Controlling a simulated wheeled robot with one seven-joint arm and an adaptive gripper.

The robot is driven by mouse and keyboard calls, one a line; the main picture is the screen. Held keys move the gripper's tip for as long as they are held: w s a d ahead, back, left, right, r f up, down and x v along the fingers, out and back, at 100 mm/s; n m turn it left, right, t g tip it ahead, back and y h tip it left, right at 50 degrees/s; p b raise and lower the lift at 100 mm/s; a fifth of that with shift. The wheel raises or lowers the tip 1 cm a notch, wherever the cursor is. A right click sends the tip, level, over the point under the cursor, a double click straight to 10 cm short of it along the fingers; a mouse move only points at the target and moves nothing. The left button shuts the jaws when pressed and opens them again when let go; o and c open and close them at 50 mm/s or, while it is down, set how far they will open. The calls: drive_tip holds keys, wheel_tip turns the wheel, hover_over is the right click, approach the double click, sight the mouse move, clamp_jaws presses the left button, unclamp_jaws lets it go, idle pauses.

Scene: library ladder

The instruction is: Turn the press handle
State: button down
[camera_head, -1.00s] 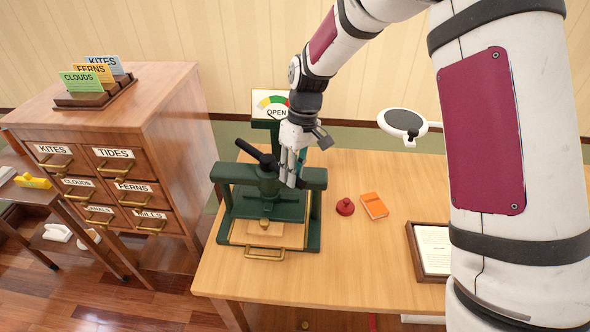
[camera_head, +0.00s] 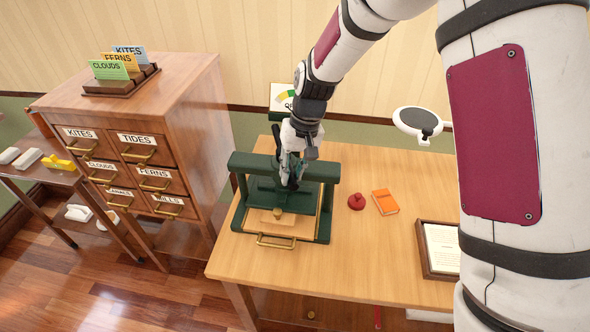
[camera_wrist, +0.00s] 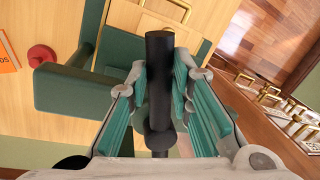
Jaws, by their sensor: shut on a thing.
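The green press (camera_head: 325,200) stands on the wooden table. A wooden board with a brass pull (camera_head: 277,241) lies in its base. The black press handle (camera_head: 276,143) sits on top and now points toward the back, partly hidden by my gripper. My gripper (camera_head: 289,178) is over the top beam. In the wrist view, the handle's dark bar (camera_wrist: 159,82) stands between the teal finger pads of my gripper (camera_wrist: 178,90), which is shut on it. A dial sign (camera_head: 289,96) behind the press is partly covered by my arm.
A red knob-like piece (camera_head: 356,202) and an orange book (camera_head: 385,202) lie right of the press. A framed sheet (camera_head: 440,249) lies further right. A labelled drawer cabinet (camera_head: 185,115) stands to the left. The table front is clear.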

idle(0.3)
drive_tip(key=c, duration=1.4)
unclamp_jaws()
drive_tip(key=shift+c, duration=0.2)
wheel_tip(320, 180, up, 12)
drive_tip(key=d, duration=0.2)
drive_tip(key=shift+w+d, duration=0.15)
drive_tip(key=shift+w, duration=0.1)
drive_tip(key=shift+f, duration=0.1)
